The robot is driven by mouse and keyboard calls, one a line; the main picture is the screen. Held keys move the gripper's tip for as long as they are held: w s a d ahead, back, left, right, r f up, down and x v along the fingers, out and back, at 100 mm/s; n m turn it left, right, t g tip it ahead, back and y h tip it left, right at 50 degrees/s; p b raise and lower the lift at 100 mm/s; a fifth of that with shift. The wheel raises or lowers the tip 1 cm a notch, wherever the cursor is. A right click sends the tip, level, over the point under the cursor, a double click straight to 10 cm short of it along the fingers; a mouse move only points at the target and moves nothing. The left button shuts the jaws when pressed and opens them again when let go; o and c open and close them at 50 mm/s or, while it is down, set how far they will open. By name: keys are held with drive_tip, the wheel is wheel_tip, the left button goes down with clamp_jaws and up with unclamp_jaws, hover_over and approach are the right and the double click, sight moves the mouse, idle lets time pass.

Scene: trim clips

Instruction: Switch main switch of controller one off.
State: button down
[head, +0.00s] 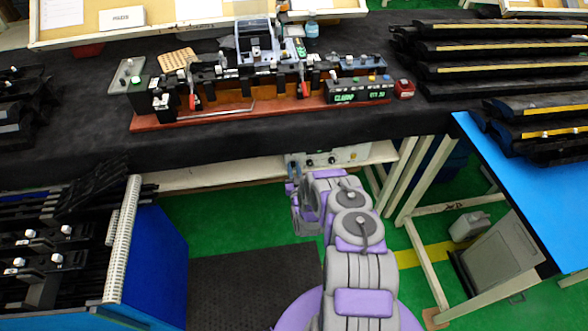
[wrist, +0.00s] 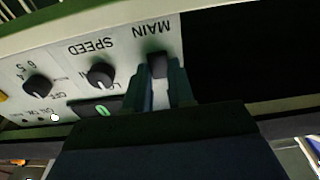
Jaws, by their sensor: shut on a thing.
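The controller (head: 345,157), a pale box with dark knobs, sits below the table edge in the head view. In the wrist view its panel (wrist: 125,45) appears upside down, with "MAIN" and "SPEED" labels. The main switch (wrist: 157,66), a small dark rocker or lever by the "MAIN" label, is between my gripper's fingers. My gripper (wrist: 162,88) is shut on it. In the head view my gripper (head: 296,186) is at the controller's lower left, partly hidden by my arm. I cannot tell whether the switch is on or off.
Beside the switch are a speed knob (wrist: 101,75), another knob (wrist: 38,86) and a window with a green digit (wrist: 103,109). The black table (head: 240,140) overhangs the controller. A blue cart (head: 155,260) stands left; a table frame (head: 410,180) stands right. Green floor lies between.

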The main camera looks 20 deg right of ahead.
drive_tip(key=shift+f, duration=0.1)
drive_tip(key=c, duration=1)
unclamp_jaws()
drive_tip(key=shift+o, duration=0.2)
drive_tip(key=shift+s, duration=0.1)
